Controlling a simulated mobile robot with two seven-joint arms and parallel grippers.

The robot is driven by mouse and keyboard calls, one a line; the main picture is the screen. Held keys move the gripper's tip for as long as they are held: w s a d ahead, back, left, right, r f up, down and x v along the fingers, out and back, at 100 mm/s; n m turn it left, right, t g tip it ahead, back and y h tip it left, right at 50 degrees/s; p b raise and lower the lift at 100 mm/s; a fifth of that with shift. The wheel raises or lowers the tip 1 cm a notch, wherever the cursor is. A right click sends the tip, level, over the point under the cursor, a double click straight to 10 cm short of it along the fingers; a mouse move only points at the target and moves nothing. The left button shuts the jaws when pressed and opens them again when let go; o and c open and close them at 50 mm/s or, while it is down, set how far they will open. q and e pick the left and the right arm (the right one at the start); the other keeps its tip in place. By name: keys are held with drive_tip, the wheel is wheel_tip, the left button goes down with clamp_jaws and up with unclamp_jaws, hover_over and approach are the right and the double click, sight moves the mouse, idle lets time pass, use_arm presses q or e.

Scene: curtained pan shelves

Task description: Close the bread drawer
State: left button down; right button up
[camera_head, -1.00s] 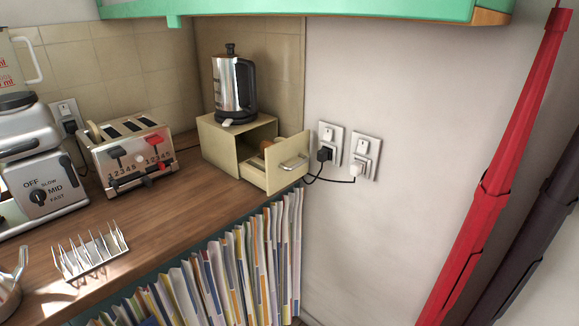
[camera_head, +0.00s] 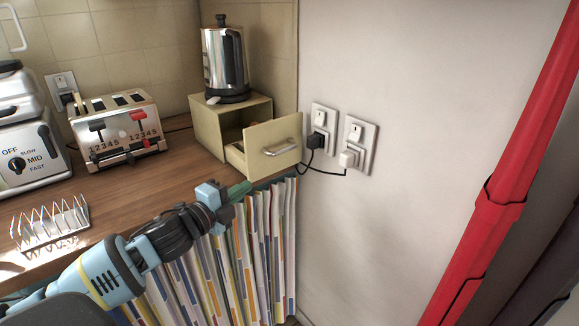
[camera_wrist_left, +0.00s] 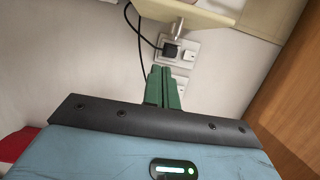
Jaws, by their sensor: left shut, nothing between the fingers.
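The bread drawer (camera_head: 272,146) is a cream drawer pulled out of a cream box (camera_head: 208,127) at the back corner of the counter. Its front carries a metal handle (camera_head: 283,147). My left gripper (camera_head: 239,190) has green fingers and is shut and empty. In the head view it shows below and in front of the drawer, near the counter's front edge. In the left wrist view the shut fingers (camera_wrist_left: 163,87) point toward the wall sockets, with the drawer front (camera_wrist_left: 190,10) at the top, apart from them. The right gripper is not in view.
A kettle (camera_head: 224,62) stands on top of the box. A toaster (camera_head: 116,127) and a toast rack (camera_head: 48,224) stand on the counter to the left. Wall sockets (camera_head: 355,145) with plugs and a black cable are right of the drawer. A pleated curtain (camera_head: 262,255) hangs below the counter.

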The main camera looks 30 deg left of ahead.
sight(259, 163)
use_arm(q)
drive_tip(key=shift+w+a+r, duration=0.1)
drive_tip(key=shift+a+r, duration=0.05)
drive_tip(key=shift+r, duration=0.15)
drive_tip(key=w, duration=0.7)
drive_tip(key=w+p, duration=0.1)
drive_tip(key=w, duration=0.2)
drive_tip(key=shift+w+a, duration=0.65)
drive_tip(key=shift+a, duration=0.45)
